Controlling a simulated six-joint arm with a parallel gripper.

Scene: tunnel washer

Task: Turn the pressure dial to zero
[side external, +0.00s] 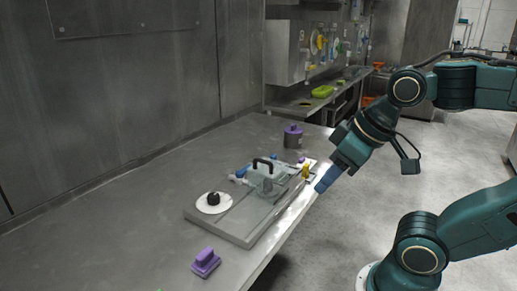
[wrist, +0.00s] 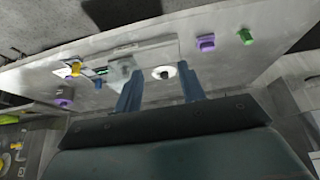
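The pressure dial is a black knob on a round white disc (side external: 214,203), flat on the near left end of a grey board. In the wrist view the dial (wrist: 164,73) appears between my two blue fingers, beyond their tips. My gripper (side external: 321,187) is at the right edge of the table, well to the right of the dial and not touching it. In the wrist view my gripper (wrist: 159,71) has its fingers spread apart with nothing held between them.
A purple container (side external: 293,136) stands behind, and a purple block (side external: 206,262) lies in front. The table's left side is clear.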

